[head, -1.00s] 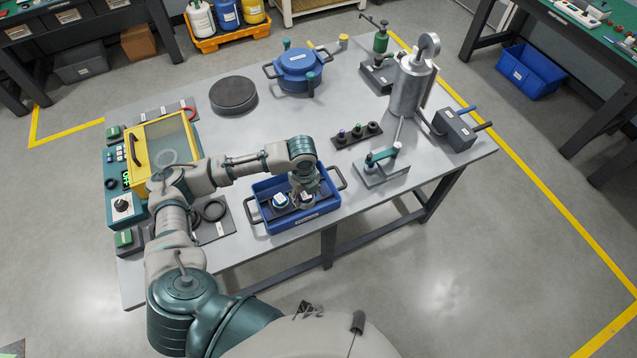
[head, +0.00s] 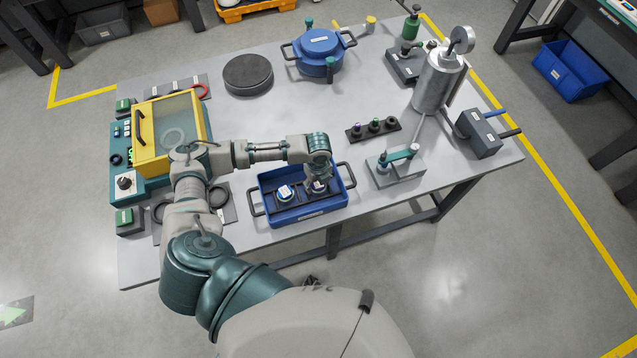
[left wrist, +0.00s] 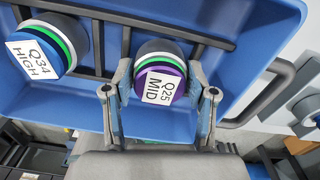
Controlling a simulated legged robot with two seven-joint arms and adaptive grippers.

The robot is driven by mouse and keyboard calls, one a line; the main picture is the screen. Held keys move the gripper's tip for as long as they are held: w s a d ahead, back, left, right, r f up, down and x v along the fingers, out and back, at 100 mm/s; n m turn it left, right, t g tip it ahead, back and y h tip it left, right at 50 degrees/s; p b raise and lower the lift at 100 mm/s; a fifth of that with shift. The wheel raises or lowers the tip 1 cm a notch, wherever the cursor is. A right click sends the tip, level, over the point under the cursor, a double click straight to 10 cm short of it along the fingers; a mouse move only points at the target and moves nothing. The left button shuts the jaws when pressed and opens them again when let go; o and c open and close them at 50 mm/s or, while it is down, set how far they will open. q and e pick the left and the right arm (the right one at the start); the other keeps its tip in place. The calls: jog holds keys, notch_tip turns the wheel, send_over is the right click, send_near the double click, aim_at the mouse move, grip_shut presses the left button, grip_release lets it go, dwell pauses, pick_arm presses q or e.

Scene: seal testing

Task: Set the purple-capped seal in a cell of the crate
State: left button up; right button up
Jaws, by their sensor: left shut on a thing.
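The purple-capped seal (left wrist: 160,82), labelled Q25 MID, is between the fingers of my left gripper (left wrist: 160,98), which is shut on it. In the head view the left gripper (head: 318,182) points down into the right part of the blue crate (head: 309,215). The held seal (head: 319,187) shows there too. It is over or in the right cell of the dark divider; I cannot tell whether it touches the crate floor. A blue-capped seal (left wrist: 40,48), labelled Q34 HIGH, stands in the crate to the left.
A dark rack (head: 373,130) with several small plugs lies behind the crate. A clamp device (head: 395,168) stands right of it, a yellow-framed tester (head: 150,135) at the left. A dark disc (head: 248,74) and blue pot (head: 319,52) are at the back.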

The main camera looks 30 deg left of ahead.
pick_arm(q)
jog(key=shift+a, duration=0.3)
jog(key=o, duration=1.3)
jog(key=shift+f, duration=0.1)
jog(key=shift+o, duration=0.9)
jog(key=shift+d, duration=0.2)
jog(key=shift+d+r, duration=0.1)
jog(key=shift+r, duration=0.15)
notch_tip(320, 180, up, 12)
jog(key=p, duration=0.1)
jog(key=shift+f, duration=0.15)
pick_arm(e)
jog(key=shift+s+a+r, duration=0.3)
jog(key=shift+s+a, duration=0.05)
jog(key=shift+s, duration=0.15)
